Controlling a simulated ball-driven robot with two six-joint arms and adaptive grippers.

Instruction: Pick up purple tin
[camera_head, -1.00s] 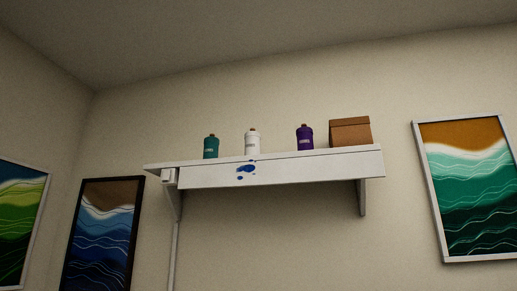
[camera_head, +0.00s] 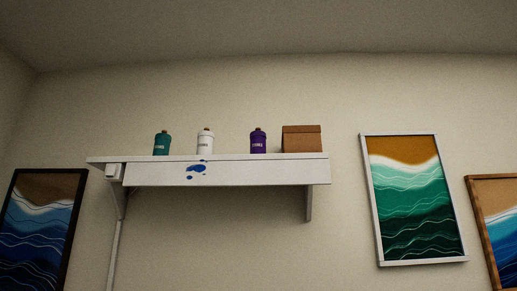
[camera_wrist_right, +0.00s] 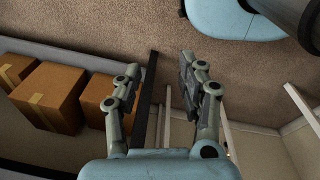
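The purple tin (camera_head: 258,142) stands upright on the white wall shelf (camera_head: 230,173) in the head view. It is between a white tin (camera_head: 205,142) on its left and a brown box (camera_head: 302,139) on its right. A teal tin (camera_head: 161,144) stands further left. My right gripper (camera_wrist_right: 168,70) shows in the right wrist view with its two fingers apart and nothing between them. The purple tin is not in that view. My left gripper is in neither view.
The shelf front has blue paint splashes (camera_head: 197,171). Wave paintings hang at the left (camera_head: 41,232) and right (camera_head: 415,200). In the right wrist view, cardboard boxes (camera_wrist_right: 50,95) lie at the left, near a dark bar (camera_wrist_right: 146,95); brown floor (camera_wrist_right: 120,25) shows at the top.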

